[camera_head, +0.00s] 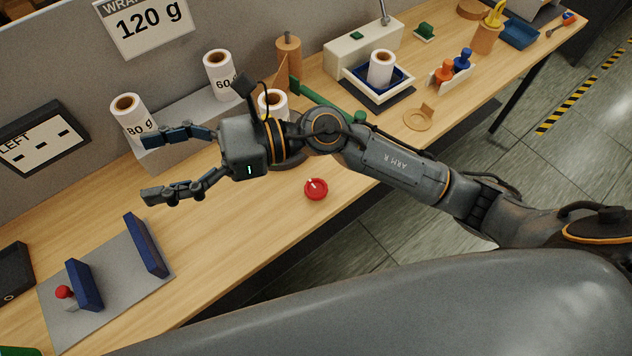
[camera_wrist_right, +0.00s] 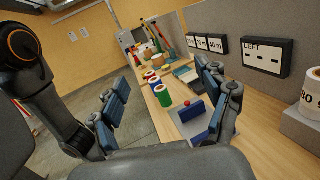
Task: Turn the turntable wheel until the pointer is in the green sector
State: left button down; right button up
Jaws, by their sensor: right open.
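I cannot clearly make out the turntable wheel, its pointer or a green sector. A dark round base (camera_head: 290,161) partly shows behind my right wrist, under a white paper roll (camera_head: 272,101); my arm hides most of it, so I cannot tell whether it is the turntable. A small round red item (camera_head: 316,189) with a pale mark on top sits near the table's front edge. My right gripper (camera_head: 166,163) is open and empty over the table, left of the dark base. Its spread fingers also show in the right wrist view (camera_wrist_right: 165,100).
Paper rolls marked 80 (camera_head: 129,120) and 60 (camera_head: 219,75) stand on a grey ledge (camera_head: 180,118) at the back. A grey plate (camera_head: 118,280) with blue blocks and a red knob lies front left. A white unit (camera_head: 362,50) stands back right. Bare table (camera_head: 225,225) lies between.

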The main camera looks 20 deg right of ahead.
notch_tip(320, 180, down, 6)
jog(key=r+n+g+h, duration=0.1)
jog(key=n+g+h, duration=0.1)
jog(key=n+h, duration=0.2)
jog(key=n+t+h, duration=0.2)
jog(key=n+h, duration=0.5)
jog(key=h, duration=0.8)
send_near(316, 187)
jog(key=f+p, duration=0.2)
jog(key=f, duration=0.1)
jog(key=f+p, duration=0.2)
jog(key=f, duration=0.2)
jog(key=shift+s+a, duration=0.1)
jog(key=shift+s, duration=0.1)
jog(key=shift+f, duration=0.75)
jog(key=c, duration=1.2)
